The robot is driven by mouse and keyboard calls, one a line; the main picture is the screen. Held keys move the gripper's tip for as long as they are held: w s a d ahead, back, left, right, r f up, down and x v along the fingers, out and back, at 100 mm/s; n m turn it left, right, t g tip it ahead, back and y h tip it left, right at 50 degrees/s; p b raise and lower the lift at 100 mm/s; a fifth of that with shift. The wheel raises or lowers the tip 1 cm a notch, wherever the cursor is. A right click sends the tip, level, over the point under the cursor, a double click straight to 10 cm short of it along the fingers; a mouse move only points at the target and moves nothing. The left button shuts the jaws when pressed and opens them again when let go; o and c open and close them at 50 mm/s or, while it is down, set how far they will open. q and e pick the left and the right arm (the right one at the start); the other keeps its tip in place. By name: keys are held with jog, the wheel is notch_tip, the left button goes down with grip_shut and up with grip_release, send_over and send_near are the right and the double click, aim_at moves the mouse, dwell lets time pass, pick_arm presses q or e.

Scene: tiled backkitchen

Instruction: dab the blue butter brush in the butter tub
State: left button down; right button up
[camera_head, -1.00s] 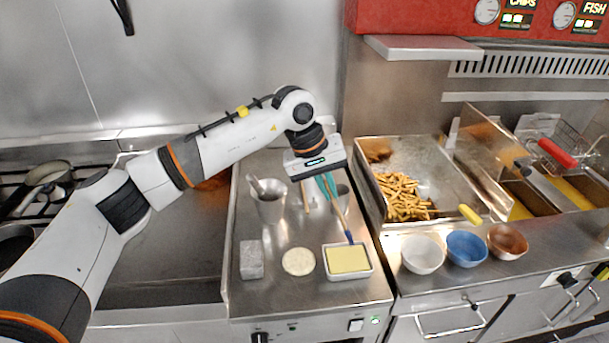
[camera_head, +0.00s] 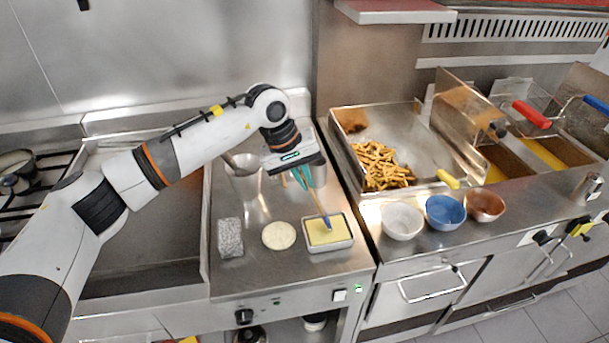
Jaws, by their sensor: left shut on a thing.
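My left gripper (camera_head: 303,180) points down above the steel worktop, shut on the wooden handle of the blue butter brush (camera_head: 326,222). The brush slants down to the right. Its blue head is over the butter tub, and its tip appears to be at the yellow butter; I cannot tell how firmly it touches. The butter tub (camera_head: 344,244) is a pale rectangular dish filled with yellow butter, on the worktop below and right of the gripper. My right gripper is not in view.
A grey block (camera_head: 230,238) and a round pale disc (camera_head: 279,236) lie left of the tub. A steel pot (camera_head: 243,186) stands behind them, another container (camera_head: 319,174) behind the gripper. White (camera_head: 402,222), blue (camera_head: 445,212) and copper (camera_head: 485,204) bowls stand right, before the chip tray (camera_head: 422,180).

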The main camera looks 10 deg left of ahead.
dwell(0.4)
pick_arm(q)
jog(key=shift+f+b, duration=0.55)
jog(key=shift+b, duration=0.05)
dwell(0.4)
jog(key=shift+s+f+b, duration=0.1)
jog(key=shift+f+b, duration=0.05)
jog(key=shift+b, duration=0.3)
dwell(1.9)
jog(key=shift+r, duration=0.9)
jog(key=shift+r+p, duration=1.05)
jog(key=shift+r, duration=1.7)
